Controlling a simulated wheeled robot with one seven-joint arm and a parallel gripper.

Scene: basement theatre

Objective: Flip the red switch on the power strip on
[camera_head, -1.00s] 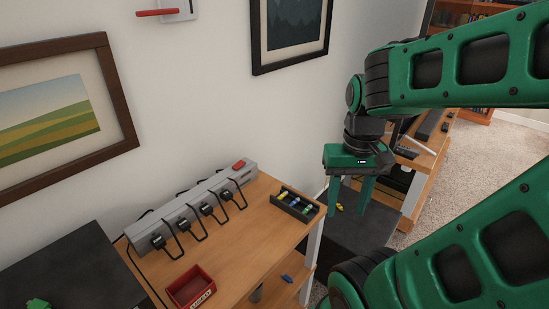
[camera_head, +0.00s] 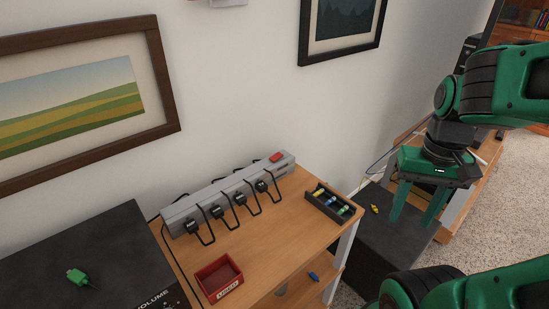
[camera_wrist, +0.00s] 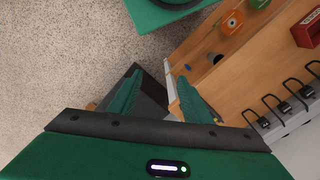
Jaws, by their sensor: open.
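The grey power strip (camera_head: 228,196) lies along the back of the wooden table against the wall, with several black plugs and cords in it. Its red switch (camera_head: 276,157) is on top at the right end; whether it is on or off I cannot tell. My gripper (camera_head: 411,219) is open and empty, pointing down, to the right of the table and well apart from the strip. In the wrist view my two green fingers (camera_wrist: 160,92) are spread with nothing between them. Part of the strip's plugs (camera_wrist: 283,107) shows at the right there, but the switch is not visible.
A black tray (camera_head: 322,208) with small coloured items and a red box (camera_head: 205,273) stand on the wooden table (camera_head: 262,238). A dark box (camera_head: 385,252) is below my gripper. A framed picture (camera_head: 165,75) hangs above. Carpet (camera_head: 505,205) is open at right.

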